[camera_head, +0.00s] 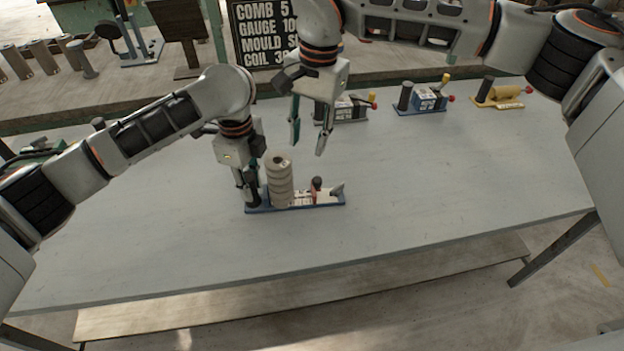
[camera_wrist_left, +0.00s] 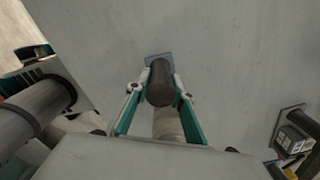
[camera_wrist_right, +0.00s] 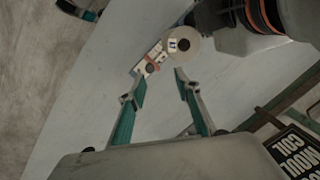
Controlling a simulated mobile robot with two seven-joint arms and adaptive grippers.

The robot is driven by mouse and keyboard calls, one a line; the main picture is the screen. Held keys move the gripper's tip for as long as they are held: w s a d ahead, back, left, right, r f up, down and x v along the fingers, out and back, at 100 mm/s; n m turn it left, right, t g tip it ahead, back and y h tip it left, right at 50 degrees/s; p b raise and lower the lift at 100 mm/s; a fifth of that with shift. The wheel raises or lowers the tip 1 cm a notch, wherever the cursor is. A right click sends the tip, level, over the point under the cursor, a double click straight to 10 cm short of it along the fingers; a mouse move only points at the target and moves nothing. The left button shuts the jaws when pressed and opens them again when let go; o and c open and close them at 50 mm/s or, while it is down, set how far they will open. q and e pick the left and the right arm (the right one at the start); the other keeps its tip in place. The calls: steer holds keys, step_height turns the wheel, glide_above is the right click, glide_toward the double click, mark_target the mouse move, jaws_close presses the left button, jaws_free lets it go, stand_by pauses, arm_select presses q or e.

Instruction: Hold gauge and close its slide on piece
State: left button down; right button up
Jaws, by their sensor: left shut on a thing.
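The gauge lies on the table with a long blue base (camera_head: 295,206). A beige ribbed clay piece (camera_head: 279,182) stands upright on it. To its right on the base are a slide with a dark knob (camera_head: 316,184) and a grey end part (camera_head: 338,190). My left gripper (camera_head: 251,198) is shut on the dark upright handle at the gauge's left end; the handle (camera_wrist_left: 160,82) shows between its fingers in the left wrist view. My right gripper (camera_head: 308,148) is open and empty, above and behind the gauge. The right wrist view shows the slide knob (camera_wrist_right: 152,68) beyond its fingers.
Along the table's back edge stand a grey-topped device (camera_head: 350,108), a blue one (camera_head: 424,100) and a yellow one (camera_head: 499,95). A dark sign (camera_head: 264,34) stands behind. The table (camera_head: 440,190) is clear to the right of the gauge.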

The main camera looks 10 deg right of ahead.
steer(key=w+a+r+m+g+y, duration=0.25)
steer(key=a+r+y, duration=0.25)
steer(key=r+y, duration=0.35)
steer(key=s+d+f+m+t+y, duration=0.2)
steer(key=d+f+m, duration=0.2)
steer(key=d+f, duration=0.3)
steer(key=s+d+f+m+t+y, duration=0.2)
steer(key=d+f+m+t+y, duration=0.1)
steer(key=d+f, duration=0.3)
steer(key=s+d+f+m+t+y, duration=0.2)
steer(key=d+f+m, duration=0.3)
steer(key=d+f, duration=0.2)
steer(key=shift+s+d+f+t+y, duration=0.15)
steer(key=shift+s+f+t+y, duration=0.05)
steer(key=shift+f, duration=0.25)
steer(key=shift+s+d+f+t+y, duration=0.15)
steer(key=shift+s+f, duration=0.05)
steer(key=shift+f, duration=0.2)
steer(key=x, duration=1.1)
steer(key=shift+w+a+f, duration=0.1)
steer(key=shift+a, duration=0.3)
